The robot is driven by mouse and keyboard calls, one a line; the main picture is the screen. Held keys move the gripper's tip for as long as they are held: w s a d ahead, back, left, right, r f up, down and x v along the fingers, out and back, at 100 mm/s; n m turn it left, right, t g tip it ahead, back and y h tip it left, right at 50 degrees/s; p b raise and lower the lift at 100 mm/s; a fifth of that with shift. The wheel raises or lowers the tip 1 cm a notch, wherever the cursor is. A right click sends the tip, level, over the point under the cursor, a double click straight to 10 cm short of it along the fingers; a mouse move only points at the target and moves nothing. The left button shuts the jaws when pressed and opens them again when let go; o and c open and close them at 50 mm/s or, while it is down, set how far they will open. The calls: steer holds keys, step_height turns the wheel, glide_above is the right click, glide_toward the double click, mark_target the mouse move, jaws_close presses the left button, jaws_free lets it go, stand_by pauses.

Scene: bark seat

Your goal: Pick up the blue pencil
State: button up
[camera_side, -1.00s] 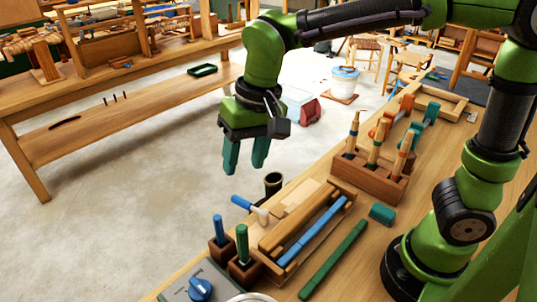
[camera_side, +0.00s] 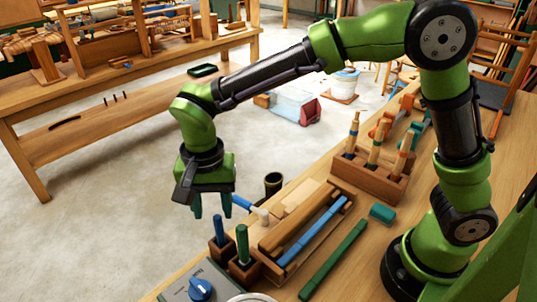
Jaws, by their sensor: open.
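A blue upright stick (camera_side: 218,229) stands in a small wooden block holder (camera_side: 220,252). I cannot tell for sure which of the two is the blue pencil. My gripper (camera_side: 212,212) is open and points down, its teal fingers apart and with nothing visible between them. In the picture it is just above the upright blue stick, and I cannot tell its exact depth. The lower part of the upright stick is hidden in its holder.
A green stick (camera_side: 243,243) stands in a second holder beside the blue one. A blue-handled mallet (camera_side: 248,207), a dark cup (camera_side: 273,182), a long green stick (camera_side: 333,259) and a tool rack (camera_side: 372,181) are close by. A grey box with a blue knob (camera_side: 200,289) sits in front.

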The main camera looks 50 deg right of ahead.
mark_target(219, 228)
steer(key=f, duration=0.6)
steer(key=shift+s+d+f, duration=0.15)
steer(key=shift+s+f, duration=0.1)
steer(key=shift+f, duration=0.05)
jaws_close()
